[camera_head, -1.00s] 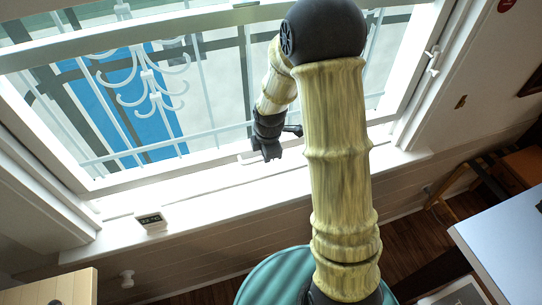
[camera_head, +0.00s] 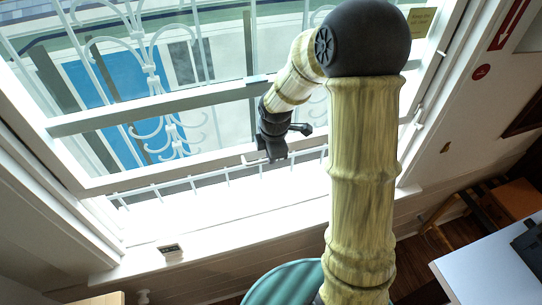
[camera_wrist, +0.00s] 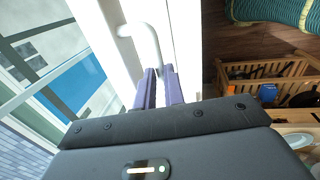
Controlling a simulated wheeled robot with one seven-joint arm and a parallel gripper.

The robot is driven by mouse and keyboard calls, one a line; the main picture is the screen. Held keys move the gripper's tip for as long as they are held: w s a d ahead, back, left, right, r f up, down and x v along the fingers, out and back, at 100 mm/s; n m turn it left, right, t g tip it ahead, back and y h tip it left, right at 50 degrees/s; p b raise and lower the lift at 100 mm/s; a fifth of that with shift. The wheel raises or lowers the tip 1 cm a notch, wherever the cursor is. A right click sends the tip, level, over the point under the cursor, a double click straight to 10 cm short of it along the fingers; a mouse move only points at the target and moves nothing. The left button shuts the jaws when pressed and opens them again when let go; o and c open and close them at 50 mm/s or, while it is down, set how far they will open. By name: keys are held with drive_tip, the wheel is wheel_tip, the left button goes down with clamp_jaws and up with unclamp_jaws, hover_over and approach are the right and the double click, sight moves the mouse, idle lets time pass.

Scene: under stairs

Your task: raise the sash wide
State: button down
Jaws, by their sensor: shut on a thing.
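The white-framed window sash (camera_head: 190,168) is partly raised in the head view, with an open strip and outside bars below its bottom rail. A white pull handle (camera_wrist: 146,42) stands out from the rail in the wrist view. My gripper (camera_wrist: 159,72) is shut on this handle, its purple fingers on either side of the handle's near end. In the head view my gripper (camera_head: 275,152) is at the bottom rail, and its fingertips are hard to make out.
The white sill (camera_head: 225,228) runs below the window and holds a small display device (camera_head: 170,250). A teal round thing (camera_head: 285,284) is near my arm. A pale table (camera_head: 490,255) stands at right. The wrist view shows a wooden crate (camera_wrist: 240,72) on the floor.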

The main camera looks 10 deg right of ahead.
drive_tip(key=shift+w+r+p, duration=0.15)
drive_tip(key=shift+r+p, duration=0.15)
drive_tip(key=shift+r, duration=0.55)
drive_tip(key=c, duration=1.5)
unclamp_jaws()
drive_tip(key=shift+f, duration=0.1)
drive_tip(key=s+r+b, duration=0.1)
drive_tip(key=r, duration=0.7)
drive_tip(key=s+r+b, duration=0.1)
drive_tip(key=s+r, duration=0.1)
drive_tip(key=r, duration=0.7)
drive_tip(key=shift+s+d+b, duration=0.15)
drive_tip(key=shift+s+b, duration=0.1)
drive_tip(key=shift+b, duration=0.15)
